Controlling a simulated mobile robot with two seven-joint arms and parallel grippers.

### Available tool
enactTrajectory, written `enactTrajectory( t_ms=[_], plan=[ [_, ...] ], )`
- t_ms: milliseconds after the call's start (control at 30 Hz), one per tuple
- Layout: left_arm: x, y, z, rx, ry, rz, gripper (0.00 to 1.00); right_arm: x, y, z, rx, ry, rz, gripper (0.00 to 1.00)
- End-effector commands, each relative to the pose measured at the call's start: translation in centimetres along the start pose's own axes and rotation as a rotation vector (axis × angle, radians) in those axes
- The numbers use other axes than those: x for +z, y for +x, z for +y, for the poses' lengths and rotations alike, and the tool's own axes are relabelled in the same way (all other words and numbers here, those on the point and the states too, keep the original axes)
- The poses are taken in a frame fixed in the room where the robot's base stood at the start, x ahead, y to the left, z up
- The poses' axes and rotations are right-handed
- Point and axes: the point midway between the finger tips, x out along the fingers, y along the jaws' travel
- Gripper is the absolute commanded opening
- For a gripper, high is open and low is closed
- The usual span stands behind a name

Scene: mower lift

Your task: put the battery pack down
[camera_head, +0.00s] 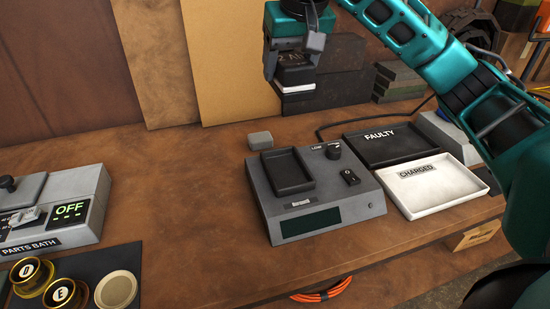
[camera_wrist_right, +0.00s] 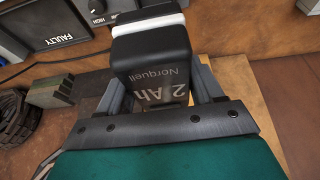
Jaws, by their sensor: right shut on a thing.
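The battery pack (camera_head: 297,78) is a black block with a pale band at its lower end. In the right wrist view the battery pack (camera_wrist_right: 150,50) shows an upside-down label reading "2 Ah Norquell". My right gripper (camera_head: 291,60) is shut on it and holds it in the air above the back of the bench, behind the grey tester. The two fingers of my right gripper (camera_wrist_right: 160,92) lie on either side of the pack. My left gripper is in neither view.
The grey tester (camera_head: 356,204) has an empty dark bay (camera_head: 287,171), a knob and a switch. Right of it lie an empty black FAULTY tray (camera_head: 392,146) and an empty white CHARGED tray (camera_head: 430,188). A parts bath (camera_head: 62,212) stands left. Bench between is clear.

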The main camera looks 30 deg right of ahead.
Motion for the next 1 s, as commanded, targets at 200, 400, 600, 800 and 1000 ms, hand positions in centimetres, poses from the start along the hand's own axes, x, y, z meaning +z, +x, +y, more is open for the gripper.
enactTrajectory(
  t_ms=[200,400,600,800,1000],
  plan=[
    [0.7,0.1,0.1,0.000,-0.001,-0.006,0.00,1.5,3.5,0.1,0.002,0.000,-0.004,0.16],
    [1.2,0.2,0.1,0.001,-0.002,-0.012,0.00,3.6,8.3,0.1,0.001,0.000,-0.003,0.16],
    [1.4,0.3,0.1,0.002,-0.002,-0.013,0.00,5.3,12.7,0.0,0.000,0.001,-0.003,0.16],
    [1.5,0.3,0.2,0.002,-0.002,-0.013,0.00,6.1,14.7,0.0,0.000,0.001,0.002,0.16],
    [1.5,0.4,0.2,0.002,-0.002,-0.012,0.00,6.8,16.2,0.0,0.000,0.000,-0.001,0.16]
  ],
)
